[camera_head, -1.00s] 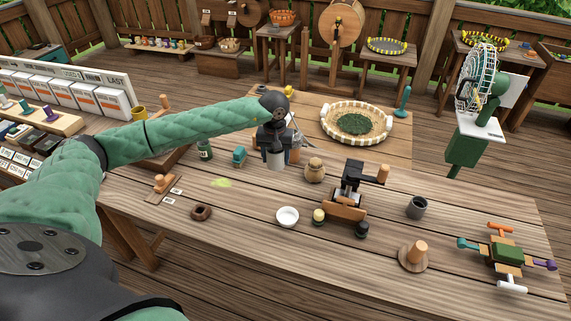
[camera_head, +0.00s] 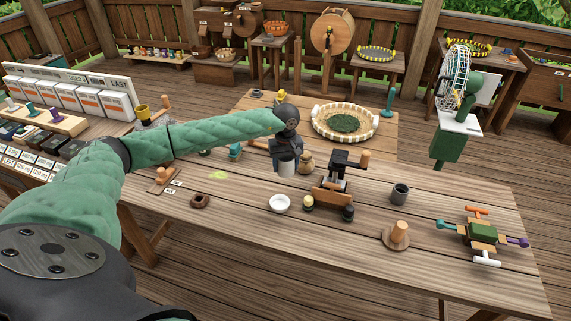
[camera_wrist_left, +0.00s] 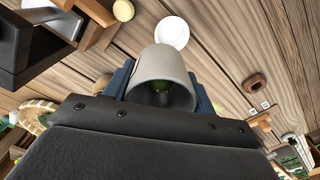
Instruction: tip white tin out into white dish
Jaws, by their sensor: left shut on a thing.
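My left gripper (camera_head: 286,156) is shut on the white tin (camera_head: 286,167) and holds it upright above the table, behind the white dish. In the left wrist view my gripper's blue fingers (camera_wrist_left: 164,82) clasp the tin (camera_wrist_left: 165,65) from both sides. Its open mouth faces the camera, and something green shows inside. The white dish (camera_head: 279,204) stands on the table and looks empty. It also shows in the left wrist view (camera_wrist_left: 172,32), just beyond the tin. My right gripper is not in view.
A hand-cranked grinder (camera_head: 333,186) stands right of the dish, with a tan jar (camera_head: 306,162) behind it. A brown ring (camera_head: 200,201) lies to the left.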

